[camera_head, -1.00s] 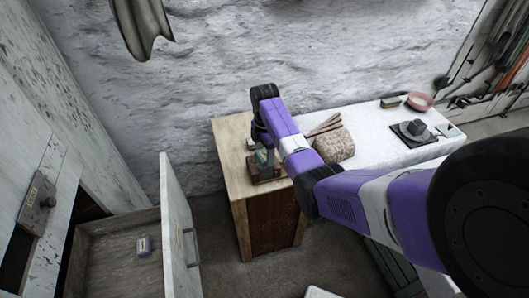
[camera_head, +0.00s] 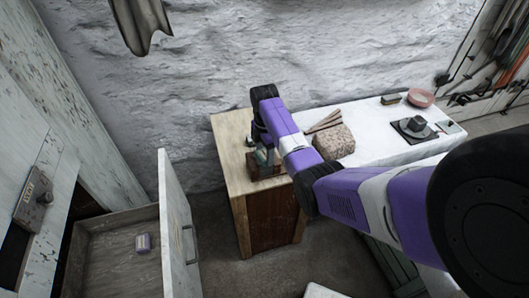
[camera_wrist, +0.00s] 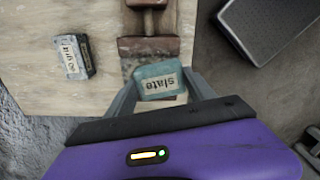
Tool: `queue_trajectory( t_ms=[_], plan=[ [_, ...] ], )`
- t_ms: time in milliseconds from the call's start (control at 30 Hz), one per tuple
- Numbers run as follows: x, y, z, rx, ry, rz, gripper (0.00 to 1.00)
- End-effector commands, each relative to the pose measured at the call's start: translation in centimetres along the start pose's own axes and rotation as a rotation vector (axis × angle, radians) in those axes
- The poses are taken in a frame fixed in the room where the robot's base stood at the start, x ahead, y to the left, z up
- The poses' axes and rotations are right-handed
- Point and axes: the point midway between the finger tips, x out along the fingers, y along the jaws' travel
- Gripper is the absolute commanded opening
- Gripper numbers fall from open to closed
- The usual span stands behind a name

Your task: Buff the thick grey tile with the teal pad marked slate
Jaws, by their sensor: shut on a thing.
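The teal pad (camera_wrist: 159,80), its pale label reading "slate", sits between the fingers of my gripper (camera_wrist: 158,95) in the wrist view. My gripper is shut on it, beside a rusty brown block (camera_wrist: 150,48). In the head view my gripper (camera_head: 265,155) is over the wooden cabinet top, and the arm partly hides it. A grey block on a dark flat slab (camera_head: 415,128) lies on the white-covered table at the right. I cannot tell whether either is the thick grey tile.
Another pad with a pale label (camera_wrist: 77,56) lies left on the wooden top (camera_head: 231,150). A speckled block (camera_head: 334,142), sticks and a pink bowl (camera_head: 421,97) share the white table.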

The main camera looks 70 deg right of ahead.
Motion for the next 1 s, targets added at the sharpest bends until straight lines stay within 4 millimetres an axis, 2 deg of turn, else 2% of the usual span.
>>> queue_trajectory(
  t_ms=[267, 767, 1000],
  plan=[
    [0.3, 0.2, 0.0, 0.000, 0.000, 0.001, 0.17],
    [0.4, 2.1, 0.0, 0.000, 0.000, 0.001, 0.17],
    [0.1, 1.4, 0.0, 0.000, 0.001, -0.003, 0.17]
  ],
)
